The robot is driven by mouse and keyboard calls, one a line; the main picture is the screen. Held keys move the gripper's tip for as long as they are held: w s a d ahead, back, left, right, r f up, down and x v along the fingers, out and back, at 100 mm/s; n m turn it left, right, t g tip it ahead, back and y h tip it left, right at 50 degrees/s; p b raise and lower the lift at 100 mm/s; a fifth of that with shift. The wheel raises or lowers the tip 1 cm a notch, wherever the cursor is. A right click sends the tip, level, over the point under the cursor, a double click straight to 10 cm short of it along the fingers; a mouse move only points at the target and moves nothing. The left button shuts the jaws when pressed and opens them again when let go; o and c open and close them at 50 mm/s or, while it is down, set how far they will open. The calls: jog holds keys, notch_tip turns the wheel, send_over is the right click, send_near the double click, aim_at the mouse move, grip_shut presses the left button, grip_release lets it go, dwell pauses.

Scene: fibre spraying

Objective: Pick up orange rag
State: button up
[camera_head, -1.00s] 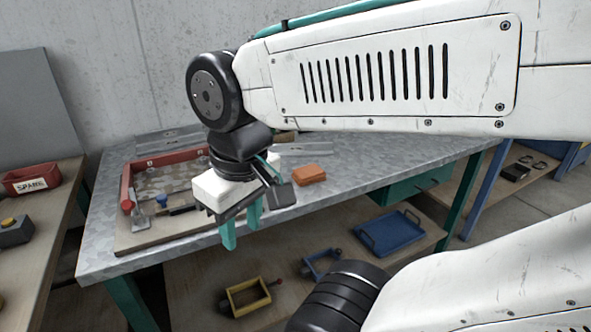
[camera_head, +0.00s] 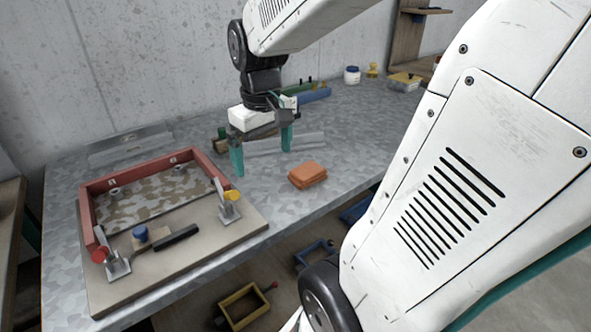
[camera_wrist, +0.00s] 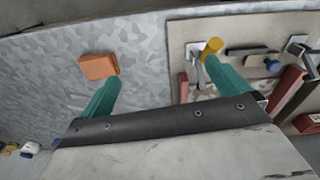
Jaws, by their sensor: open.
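The orange rag (camera_head: 307,174) lies folded as a small block on the grey metal bench top (camera_head: 335,150), near its front edge. In the wrist view the rag (camera_wrist: 98,66) is at the upper left, just beyond the tip of the left finger. My gripper (camera_head: 263,160) has two teal fingers, spread apart with nothing between them. It hangs above the bench, behind and to the left of the rag, not touching it. The wrist view shows both fingers of my gripper (camera_wrist: 160,72) wide apart over the bench.
A wooden board with a red frame (camera_head: 86,218) and clamps (camera_head: 229,207) stands left of the rag. Metal bars (camera_head: 285,143) lie behind it. A white jar (camera_head: 352,75) is at the back. The bench right of the rag is clear. A yellow tray (camera_head: 243,306) sits below.

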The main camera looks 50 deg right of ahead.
jog(key=w+d+f, duration=0.2)
jog(key=d+f, duration=0.2)
jog(key=d, duration=0.5)
jog(key=m, duration=0.1)
send_over(308, 170)
jog(key=shift+g, duration=0.3)
jog(key=f, duration=0.4)
jog(key=shift+s+f, duration=0.25)
jog(key=shift+f, duration=0.1)
jog(key=f, duration=0.7)
jog(key=shift+w, duration=0.35)
jog(key=shift+f, duration=0.4)
jog(key=shift+c, duration=0.3)
jog(key=c, duration=0.7)
